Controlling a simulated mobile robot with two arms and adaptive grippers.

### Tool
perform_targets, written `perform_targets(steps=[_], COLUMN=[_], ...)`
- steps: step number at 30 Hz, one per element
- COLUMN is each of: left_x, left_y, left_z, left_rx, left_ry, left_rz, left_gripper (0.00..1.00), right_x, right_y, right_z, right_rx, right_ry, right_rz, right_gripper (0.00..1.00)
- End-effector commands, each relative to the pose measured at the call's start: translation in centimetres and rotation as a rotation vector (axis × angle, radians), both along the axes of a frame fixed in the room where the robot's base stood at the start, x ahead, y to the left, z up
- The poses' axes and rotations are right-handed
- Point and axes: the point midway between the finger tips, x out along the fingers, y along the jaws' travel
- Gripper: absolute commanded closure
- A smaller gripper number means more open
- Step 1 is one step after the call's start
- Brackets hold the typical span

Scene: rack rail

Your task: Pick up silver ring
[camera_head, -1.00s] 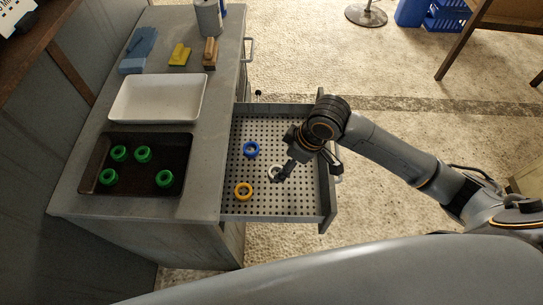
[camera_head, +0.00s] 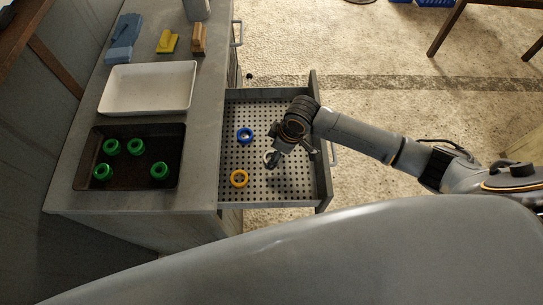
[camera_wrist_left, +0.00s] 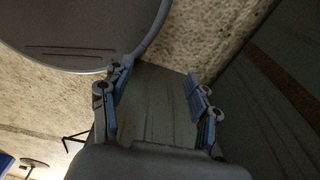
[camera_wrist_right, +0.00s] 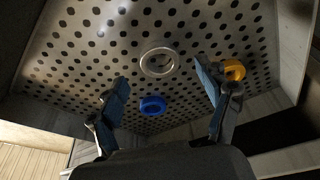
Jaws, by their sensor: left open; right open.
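The silver ring (camera_wrist_right: 158,62) lies on the perforated floor of the open drawer (camera_head: 290,190). In the head view the silver ring (camera_head: 268,157) is partly hidden by my right gripper (camera_head: 274,158), which is above it. In the right wrist view my right gripper (camera_wrist_right: 165,88) is open and empty, with the silver ring ahead, between the lines of its fingers and apart from them. My left gripper (camera_wrist_left: 153,88) is open and empty in the left wrist view, away from the drawer; the head view does not show it.
A blue ring (camera_head: 245,135) and a yellow ring (camera_head: 239,178) lie in the drawer near the silver ring. On the counter are a dark tray (camera_head: 128,184) with several green rings, a white tray (camera_head: 147,88), a blue object (camera_head: 123,38), a yellow sponge (camera_head: 167,41) and a brush (camera_head: 199,39).

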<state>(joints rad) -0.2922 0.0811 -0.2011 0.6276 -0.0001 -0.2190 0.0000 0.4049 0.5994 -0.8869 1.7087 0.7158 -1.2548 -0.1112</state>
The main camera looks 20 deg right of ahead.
Motion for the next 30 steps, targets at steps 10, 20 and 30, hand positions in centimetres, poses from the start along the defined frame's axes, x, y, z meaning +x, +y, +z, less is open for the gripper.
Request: perform_targets(steps=[10,20,30], left_x=[-0.7,-1.3,-1.2], left_y=[0.0,0.0,0.0], left_z=[0.3,0.3,0.3], left_rx=[0.001,0.001,0.001], left_ry=[0.010,0.019,0.019], left_rz=[0.000,0.001,0.002], left_gripper=[0.40,0.40,0.40], right_x=[0.4,0.4,0.4], right_y=[0.6,0.5,0.5], right_z=[-2.7,-2.7,-2.6], right_rx=[0.000,-0.001,0.000], right_ry=[-0.001,-0.001,-0.001], right_rz=[0.000,0.000,0.000], right_gripper=[0.23,0.64,0.82])
